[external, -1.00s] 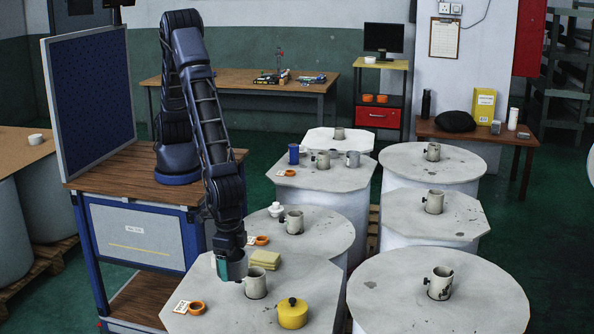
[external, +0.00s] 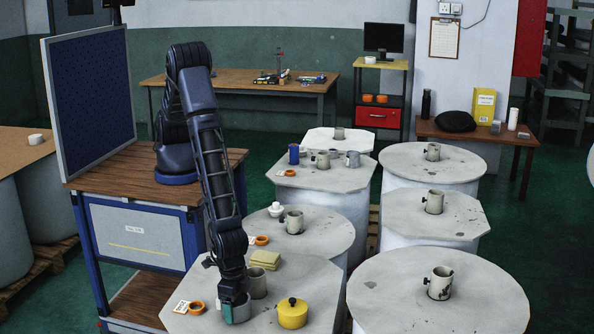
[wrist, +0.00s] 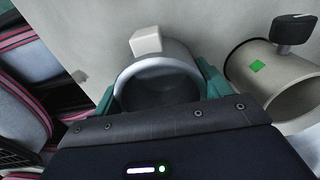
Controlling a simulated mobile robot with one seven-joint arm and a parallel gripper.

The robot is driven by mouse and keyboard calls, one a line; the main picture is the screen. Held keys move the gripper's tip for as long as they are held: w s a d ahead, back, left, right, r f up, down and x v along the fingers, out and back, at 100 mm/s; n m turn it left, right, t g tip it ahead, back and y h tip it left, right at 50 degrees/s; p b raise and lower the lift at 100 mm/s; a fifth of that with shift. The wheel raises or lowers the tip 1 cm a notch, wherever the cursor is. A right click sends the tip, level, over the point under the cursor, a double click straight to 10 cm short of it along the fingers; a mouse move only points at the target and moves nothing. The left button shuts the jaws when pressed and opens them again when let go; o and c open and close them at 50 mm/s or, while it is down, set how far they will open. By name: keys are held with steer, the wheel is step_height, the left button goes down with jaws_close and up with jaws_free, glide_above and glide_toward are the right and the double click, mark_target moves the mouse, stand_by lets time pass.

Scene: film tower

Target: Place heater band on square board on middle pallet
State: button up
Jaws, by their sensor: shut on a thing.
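My gripper (external: 237,310) points down over the front-left angular board (external: 265,322). Its teal fingers are shut on a grey ring-shaped heater band (wrist: 160,82) with a small white block on its rim, between the fingers in the wrist view. In the external view, the band is partly hidden by the fingers, low over the board's front. I cannot tell whether it touches the board. A grey cylinder (external: 258,284) stands just behind the gripper.
A yellow pot (external: 293,314) is close at the gripper's right. An orange ring (external: 196,308) and a white card (external: 180,306) lie left. Yellowish pads (external: 265,259) lie behind. Other boards bear similar cylinders, such as the middle-right angular board (external: 462,222).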

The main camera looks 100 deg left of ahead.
steer(key=shift+f, duration=0.2)
steer(key=shift+f, duration=0.15)
steer(key=o, duration=1.2)
steer(key=shift+c, duration=0.2)
step_height(320, 180, up, 12)
steer(key=shift+r, duration=0.2)
